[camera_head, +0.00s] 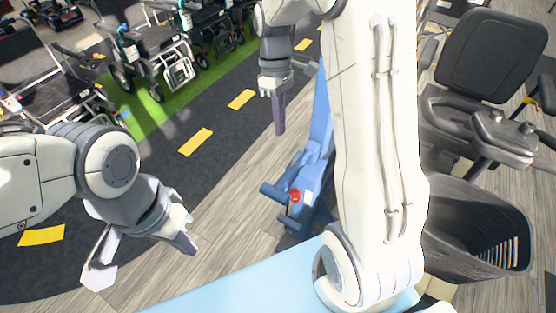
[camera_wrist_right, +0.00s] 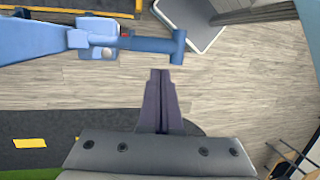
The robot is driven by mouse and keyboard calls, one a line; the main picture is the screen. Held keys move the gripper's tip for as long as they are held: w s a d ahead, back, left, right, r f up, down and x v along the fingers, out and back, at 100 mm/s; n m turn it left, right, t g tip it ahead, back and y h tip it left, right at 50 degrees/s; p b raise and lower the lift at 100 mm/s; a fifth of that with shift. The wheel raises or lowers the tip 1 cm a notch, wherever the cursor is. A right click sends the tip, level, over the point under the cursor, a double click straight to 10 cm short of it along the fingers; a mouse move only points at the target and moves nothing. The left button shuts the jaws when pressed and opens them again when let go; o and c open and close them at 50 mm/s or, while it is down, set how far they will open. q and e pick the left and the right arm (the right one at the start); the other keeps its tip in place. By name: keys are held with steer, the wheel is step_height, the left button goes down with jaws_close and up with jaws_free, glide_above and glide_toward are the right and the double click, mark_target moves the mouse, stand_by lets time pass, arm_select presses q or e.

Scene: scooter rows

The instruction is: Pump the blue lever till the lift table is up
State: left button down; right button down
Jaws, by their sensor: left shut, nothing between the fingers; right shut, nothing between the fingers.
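The blue lever (camera_head: 272,192) has a T-shaped handle and sits near a red knob (camera_head: 295,196) on a blue frame (camera_head: 322,115). In the right wrist view the lever's crossbar (camera_wrist_right: 178,47) is just beyond my fingertips, with a small gap in the picture. My right gripper (camera_head: 279,130) is shut and empty, pointing down above the lever in the head view; it also shows in the right wrist view (camera_wrist_right: 160,74). My left gripper (camera_head: 187,246) is shut and empty, left of the lever. A light blue slab (camera_head: 240,290), apparently the lift table's top, lies low at the bottom; its height is unclear.
Wheelchairs or scooters (camera_head: 160,58) stand on a green strip at upper left. A black seat (camera_head: 492,55) and a dark basket (camera_head: 475,225) are at right. My right arm hides part of the blue frame. Open wood floor (camera_head: 225,215) lies between the grippers.

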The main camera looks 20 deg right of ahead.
mark_target(283, 179)
steer(key=shift+a+f, duration=0.1)
